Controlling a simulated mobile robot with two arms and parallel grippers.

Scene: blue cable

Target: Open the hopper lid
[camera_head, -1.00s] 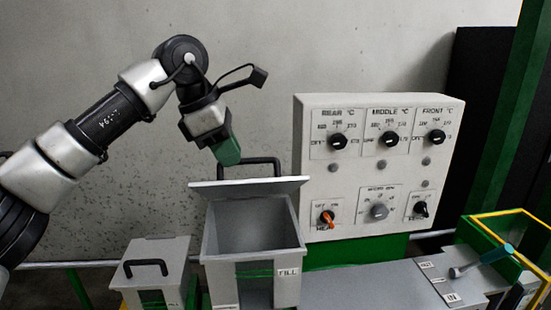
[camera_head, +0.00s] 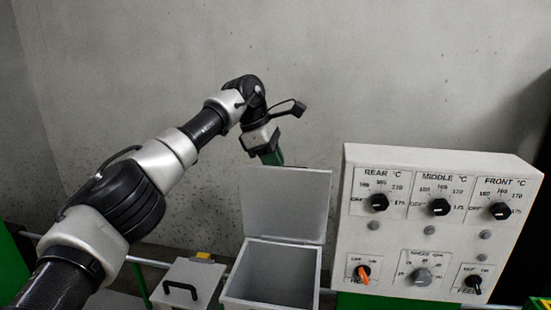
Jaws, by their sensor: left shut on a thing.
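The grey hopper (camera_head: 240,285) stands at the bottom centre, its square mouth open to view. Its lid (camera_head: 287,205) stands raised and nearly upright at the back of the mouth, its inner face towards me. My left gripper (camera_head: 271,158) is at the lid's top edge, reaching down behind it, with green fingers. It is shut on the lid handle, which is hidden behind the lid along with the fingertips. My right gripper is not in view.
A smaller grey box with a black handle (camera_head: 180,291) stands left of the hopper. A control panel (camera_head: 440,232) with several knobs stands close on the right. A concrete wall (camera_head: 400,70) rises behind, with free room above the lid.

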